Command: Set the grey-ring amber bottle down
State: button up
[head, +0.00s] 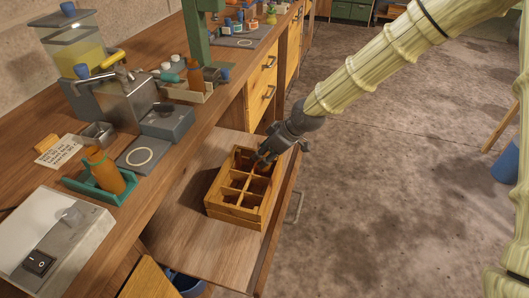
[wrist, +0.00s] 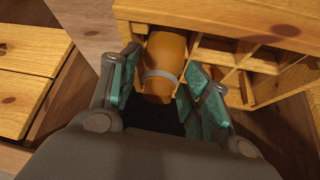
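The grey-ring amber bottle (wrist: 164,62) shows in the wrist view, with a grey band around it. It is in a compartment at the edge of the wooden divided crate (wrist: 210,14), and its base is hidden. My gripper (wrist: 160,88) has its teal-padded fingers on either side of the bottle, with visible gaps beside it, so it looks open. In the head view my gripper (head: 267,155) reaches down into the far right part of the crate (head: 234,217), and the bottle is mostly hidden there.
The crate stands on a lower wooden shelf (head: 190,235) beside the workbench. Another amber bottle (head: 105,172) leans in a teal cradle (head: 83,190) on the bench, and one more (head: 195,77) stands under a green press.

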jog(key=shift+o, duration=0.3)
jog(key=shift+r, duration=0.5)
jog(key=p+v, duration=0.1)
jog(key=v, duration=1.1)
jog(key=shift+r, duration=0.1)
